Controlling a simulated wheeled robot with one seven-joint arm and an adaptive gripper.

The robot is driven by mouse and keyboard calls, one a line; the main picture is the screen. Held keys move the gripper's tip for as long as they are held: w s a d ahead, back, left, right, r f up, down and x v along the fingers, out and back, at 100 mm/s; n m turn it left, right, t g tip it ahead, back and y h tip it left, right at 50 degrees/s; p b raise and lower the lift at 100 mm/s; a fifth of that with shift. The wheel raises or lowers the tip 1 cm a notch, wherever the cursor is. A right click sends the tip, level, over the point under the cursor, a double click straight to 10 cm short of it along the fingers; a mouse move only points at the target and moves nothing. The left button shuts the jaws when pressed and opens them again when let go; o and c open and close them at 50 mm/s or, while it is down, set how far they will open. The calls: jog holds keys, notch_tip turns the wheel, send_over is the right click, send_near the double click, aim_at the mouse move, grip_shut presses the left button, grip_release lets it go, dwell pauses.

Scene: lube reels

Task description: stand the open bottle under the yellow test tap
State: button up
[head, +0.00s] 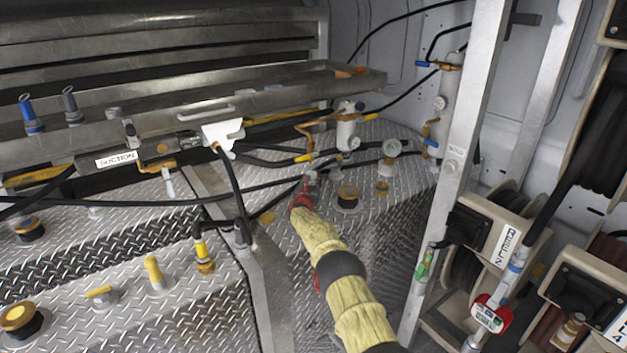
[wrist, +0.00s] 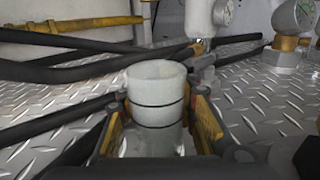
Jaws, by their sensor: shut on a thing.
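The open bottle (wrist: 157,98) is a pale, whitish cylinder with an open top and two dark bands, upright in the wrist view. My gripper (wrist: 160,118) is shut on it, with a yellow-and-black finger on each side. In the head view my gripper (head: 310,183) is at the end of my yellow-sleeved arm, above the diamond-plate deck; the bottle is mostly hidden there. A yellow bent pipe (head: 304,131) lies behind the gripper, beside a white cylinder. Several yellow fittings show, and I cannot tell which is the test tap. The bottle's base is hidden.
Black hoses (wrist: 75,70) cross behind the bottle. A pressure gauge (head: 391,148) and a brass-topped cap (head: 348,197) stand right of my gripper. A metal post (head: 462,150) and hose reels (head: 490,235) are farther right. Bare diamond plate (wrist: 255,100) lies right of the bottle.

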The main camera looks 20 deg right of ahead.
jog(key=shift+r, duration=0.15)
jog(key=o, duration=1.3)
jog(key=shift+f, duration=0.2)
jog(key=shift+c, duration=0.2)
jog(key=shift+r, duration=0.2)
